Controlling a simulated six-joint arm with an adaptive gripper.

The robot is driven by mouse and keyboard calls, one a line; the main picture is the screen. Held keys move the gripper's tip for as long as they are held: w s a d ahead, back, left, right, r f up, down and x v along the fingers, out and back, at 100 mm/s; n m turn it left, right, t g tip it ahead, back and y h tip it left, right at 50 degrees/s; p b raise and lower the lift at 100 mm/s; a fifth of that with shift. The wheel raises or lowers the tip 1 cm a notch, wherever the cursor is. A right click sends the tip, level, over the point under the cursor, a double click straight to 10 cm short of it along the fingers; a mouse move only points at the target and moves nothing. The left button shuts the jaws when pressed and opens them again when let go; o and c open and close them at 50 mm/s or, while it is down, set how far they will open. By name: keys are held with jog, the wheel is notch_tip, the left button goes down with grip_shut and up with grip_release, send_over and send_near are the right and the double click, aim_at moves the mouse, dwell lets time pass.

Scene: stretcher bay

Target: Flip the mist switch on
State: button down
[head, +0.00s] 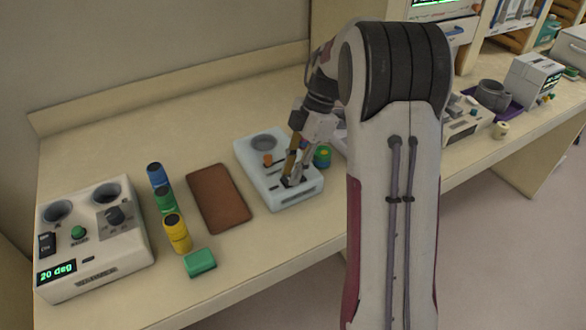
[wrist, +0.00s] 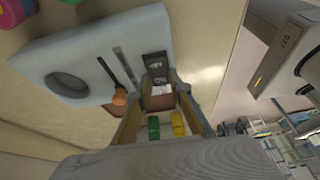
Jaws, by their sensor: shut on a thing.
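A pale blue device (head: 280,198) stands on the counter, with a round grey well, a slot with an orange knob (head: 267,160) and a dark switch at its front. The device (wrist: 105,35) also shows in the wrist view, with the orange knob (wrist: 119,97) beside my fingers. My gripper (head: 291,179) points down at the front of the device. In the wrist view my gripper (wrist: 160,92) has its fingertips shut on the small dark-and-white mist switch (wrist: 157,68). The fingers partly hide the switch, and I cannot tell its position.
Left of the device lie a brown pad (head: 218,198), blue, green and yellow cylinders (head: 177,233) and a green block (head: 200,262). A white control box (head: 95,245) reads "20 deg". A green-and-yellow object (head: 322,157) stands close right of the device. More equipment is at the right.

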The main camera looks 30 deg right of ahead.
jog(key=shift+a+h, duration=0.15)
jog(key=shift+h, duration=0.35)
jog(key=c, duration=1.8)
grip_release()
jog(key=shift+c, duration=0.2)
jog(key=shift+d+y, duration=0.2)
jog(key=shift+y, duration=0.3)
